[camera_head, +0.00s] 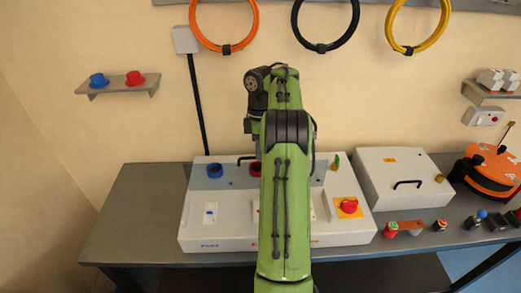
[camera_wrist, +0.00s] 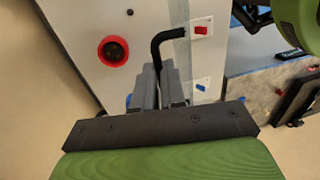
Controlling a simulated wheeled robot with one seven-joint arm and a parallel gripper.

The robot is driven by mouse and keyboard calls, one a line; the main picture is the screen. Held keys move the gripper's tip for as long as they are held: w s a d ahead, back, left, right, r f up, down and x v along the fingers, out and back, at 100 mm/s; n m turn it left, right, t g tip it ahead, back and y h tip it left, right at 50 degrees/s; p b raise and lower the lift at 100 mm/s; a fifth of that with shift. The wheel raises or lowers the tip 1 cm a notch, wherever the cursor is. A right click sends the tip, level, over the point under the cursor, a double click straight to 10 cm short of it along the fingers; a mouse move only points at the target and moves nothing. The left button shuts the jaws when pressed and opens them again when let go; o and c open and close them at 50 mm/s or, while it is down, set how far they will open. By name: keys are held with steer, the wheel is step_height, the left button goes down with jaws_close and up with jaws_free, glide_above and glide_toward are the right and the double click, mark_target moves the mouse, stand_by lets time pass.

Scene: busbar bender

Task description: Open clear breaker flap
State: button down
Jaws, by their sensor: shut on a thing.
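In the wrist view, my gripper (camera_wrist: 160,88) has its grey fingers closed around the lower part of a bent black handle (camera_wrist: 168,38). The handle's upper bar reaches right, over a greyish strip on the pale panel. I cannot clearly make out the clear flap; its see-through surface is hard to tell from the panel behind. In the head view, the wide white breaker unit (camera_head: 215,235) stands on the bench, with a black handle at its back edge. My green arm covers the unit's middle and hides my gripper there.
A red-rimmed round socket (camera_wrist: 113,50) and a red switch (camera_wrist: 201,29) lie near the handle. In the head view, a white lidded box (camera_head: 400,170), a red knob (camera_head: 349,205) and an orange round device (camera_head: 488,172) stand to the right. The bench's left end is clear.

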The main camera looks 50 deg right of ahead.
steer(key=shift+s+a+r, duration=0.2)
steer(key=shift+s+a, duration=0.3)
steer(key=shift+a, duration=0.1)
steer(key=c, duration=1.5)
jaws_free()
steer(key=shift+w, duration=0.1)
steer(key=shift+o, duration=1.6)
step_height(320, 180, up, 16)
steer(key=w+d+p, duration=0.1)
steer(key=d+p, duration=0.1)
steer(key=p, duration=0.8)
steer(key=shift+w+f, duration=0.2)
steer(key=shift+w, duration=0.1)
